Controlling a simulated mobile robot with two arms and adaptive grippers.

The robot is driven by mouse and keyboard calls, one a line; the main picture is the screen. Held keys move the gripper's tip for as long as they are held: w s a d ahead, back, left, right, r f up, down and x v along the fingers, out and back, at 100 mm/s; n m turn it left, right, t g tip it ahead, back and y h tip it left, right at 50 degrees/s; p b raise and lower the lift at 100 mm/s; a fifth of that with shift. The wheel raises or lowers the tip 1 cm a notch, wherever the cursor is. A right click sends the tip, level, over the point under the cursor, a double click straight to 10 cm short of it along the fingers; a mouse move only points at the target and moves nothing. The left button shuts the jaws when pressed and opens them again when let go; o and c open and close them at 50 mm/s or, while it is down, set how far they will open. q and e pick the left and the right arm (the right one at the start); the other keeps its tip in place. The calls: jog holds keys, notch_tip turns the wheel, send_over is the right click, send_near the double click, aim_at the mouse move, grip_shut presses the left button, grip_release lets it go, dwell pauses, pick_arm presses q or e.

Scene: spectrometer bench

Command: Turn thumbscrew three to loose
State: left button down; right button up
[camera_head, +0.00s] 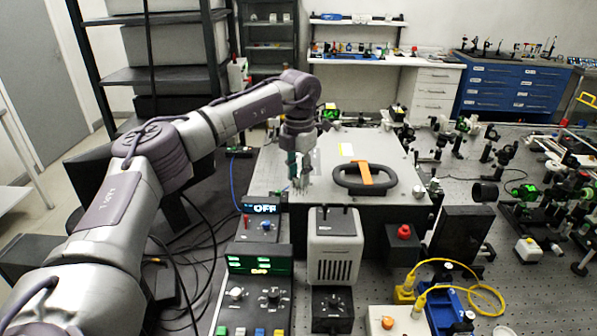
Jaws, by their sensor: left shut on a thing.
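My left arm reaches in from the left, and my left gripper (300,184) points down at the front left part of a flat grey cover (335,207). It is shut on a small thumbscrew there, which the fingers mostly hide. I cannot read a number on it. Another small silvery knob, which looks like a thumbscrew (418,190), sits at the cover's front right corner. My right gripper is not in view.
In front of the cover stand a display reading OFF (263,208), a grey vented box (335,247) and a red button box (403,234). Yellow cables (470,265) lie front right. Many optics mounts fill the perforated bench on the right. Black cables run below my left arm.

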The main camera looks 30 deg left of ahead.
pick_arm(q)
jog(key=n, duration=0.5)
jog(key=shift+n+p, duration=0.3)
jog(key=n, duration=0.5)
jog(key=shift+n, duration=0.3)
jog(key=c, duration=0.9)
grip_release()
jog(key=shift+o, duration=0.2)
jog(key=shift+r, duration=0.1)
notch_tip(320, 180, up, 12)
